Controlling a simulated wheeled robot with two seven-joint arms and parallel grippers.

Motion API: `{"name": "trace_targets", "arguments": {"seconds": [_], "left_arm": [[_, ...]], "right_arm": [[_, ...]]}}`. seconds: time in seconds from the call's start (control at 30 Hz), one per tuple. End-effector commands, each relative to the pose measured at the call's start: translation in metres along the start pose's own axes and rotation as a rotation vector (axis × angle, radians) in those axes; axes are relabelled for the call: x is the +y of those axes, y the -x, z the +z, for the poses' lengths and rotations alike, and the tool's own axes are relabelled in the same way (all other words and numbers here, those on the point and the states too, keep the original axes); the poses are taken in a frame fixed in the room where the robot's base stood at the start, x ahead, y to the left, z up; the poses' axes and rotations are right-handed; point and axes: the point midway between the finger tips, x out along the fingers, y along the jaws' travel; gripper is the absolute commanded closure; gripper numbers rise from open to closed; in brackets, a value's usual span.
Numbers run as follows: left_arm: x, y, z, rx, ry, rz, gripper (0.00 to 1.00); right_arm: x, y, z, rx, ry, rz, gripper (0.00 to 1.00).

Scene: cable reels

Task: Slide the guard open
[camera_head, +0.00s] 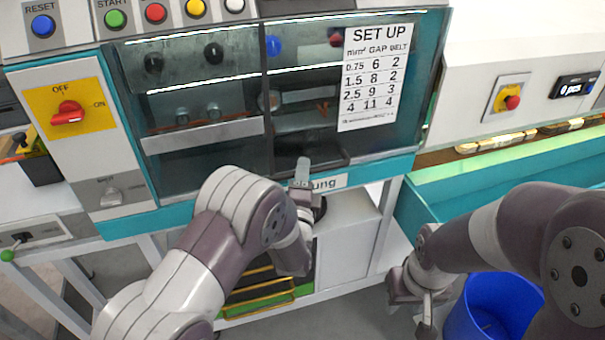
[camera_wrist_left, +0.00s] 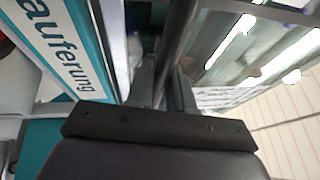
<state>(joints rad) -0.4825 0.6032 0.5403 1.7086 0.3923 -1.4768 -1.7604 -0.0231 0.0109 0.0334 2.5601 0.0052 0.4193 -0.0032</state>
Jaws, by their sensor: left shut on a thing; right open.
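The guard (camera_head: 205,110) is a clear, dark-tinted panel across the front of the teal and white machine. A dark upright bar (camera_head: 268,110) stands near the middle of the window. My left gripper (camera_head: 302,174) is at the window's lower edge, in front of the teal sill. In the left wrist view a dark bar (camera_wrist_left: 177,45) runs up from between the fingers of my left gripper (camera_wrist_left: 165,92), which is shut on it. The exact grip is partly hidden. My right gripper (camera_head: 422,298) is open and empty at lower right, away from the guard.
A paper "SET UP" chart (camera_head: 376,78) is on the window's right side. A red OFF/ON switch (camera_head: 68,113) is on the left panel. A teal trough (camera_head: 500,175) is at right, with a blue bin (camera_head: 500,305) below. Yellow-edged trays (camera_head: 262,290) sit under the machine.

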Motion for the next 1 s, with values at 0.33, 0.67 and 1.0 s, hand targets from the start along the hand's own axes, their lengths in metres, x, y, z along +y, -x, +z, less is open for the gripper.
{"name": "trace_targets", "arguments": {"seconds": [0.33, 0.67, 1.0], "left_arm": [[-0.121, -0.023, 0.009, -0.002, 0.005, -0.017, 1.0], [-0.234, -0.042, 0.018, -0.001, 0.005, -0.016, 1.0], [-0.32, -0.057, 0.025, -0.002, 0.005, -0.014, 1.0]], "right_arm": [[0.0, 0.075, -0.009, 0.001, 0.0, 0.0, 0.57], [0.0, 0.139, -0.017, 0.0, 0.0, 0.0, 0.57], [0.0, 0.185, -0.022, 0.0, 0.0, 0.0, 0.57]]}}
